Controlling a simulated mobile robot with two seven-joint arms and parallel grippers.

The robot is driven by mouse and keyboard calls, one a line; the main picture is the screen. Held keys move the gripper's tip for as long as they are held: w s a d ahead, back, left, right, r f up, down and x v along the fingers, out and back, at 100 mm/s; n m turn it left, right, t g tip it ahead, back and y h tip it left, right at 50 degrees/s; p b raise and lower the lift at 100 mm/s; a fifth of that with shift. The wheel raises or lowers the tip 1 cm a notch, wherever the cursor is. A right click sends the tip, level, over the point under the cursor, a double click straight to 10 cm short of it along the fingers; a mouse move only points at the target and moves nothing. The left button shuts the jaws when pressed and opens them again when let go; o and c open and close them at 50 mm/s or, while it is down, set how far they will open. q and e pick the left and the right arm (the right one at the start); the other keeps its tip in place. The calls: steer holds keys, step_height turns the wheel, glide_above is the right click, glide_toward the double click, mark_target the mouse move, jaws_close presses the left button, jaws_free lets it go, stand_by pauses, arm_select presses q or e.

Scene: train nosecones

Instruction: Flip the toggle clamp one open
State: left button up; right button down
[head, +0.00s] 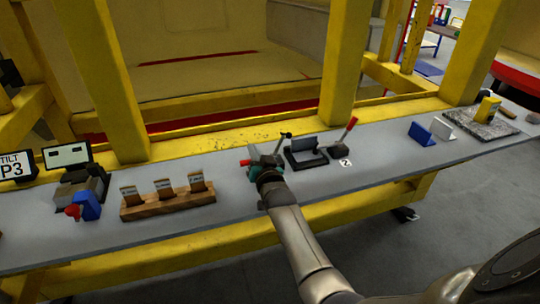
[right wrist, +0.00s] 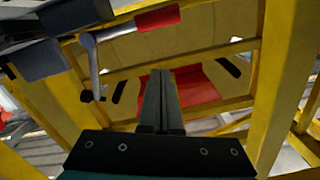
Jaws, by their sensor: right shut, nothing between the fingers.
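Toggle clamp one's red handle (head: 245,162) sticks out to the left of my right gripper (head: 266,164) in the head view. The gripper and wrist hide most of that clamp's body. In the right wrist view the red handle (right wrist: 158,18) lies near the top, on a grey metal lever (right wrist: 95,60). My right gripper (right wrist: 160,100) is shut and empty, its fingertips below the handle in the picture with a gap between them. Toggle clamp two (head: 345,140), by the "2" label, has its red handle tilted upright. My left gripper is not in view.
A black fixture (head: 305,158) stands between the clamps on the grey bench (head: 235,205). A wooden card holder (head: 165,206) and a blue-and-red device (head: 87,206) are to the left. Yellow posts (head: 345,60) rise behind. Blue and white brackets (head: 420,134) stand to the right.

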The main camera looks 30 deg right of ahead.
steer(key=r+p+v, duration=0.2)
steer(key=p+v, duration=0.1)
steer(key=v, duration=0.7)
steer(key=shift+s+d+r, duration=0.25)
steer(key=shift+s+r, duration=0.05)
steer(key=shift+s, duration=0.1)
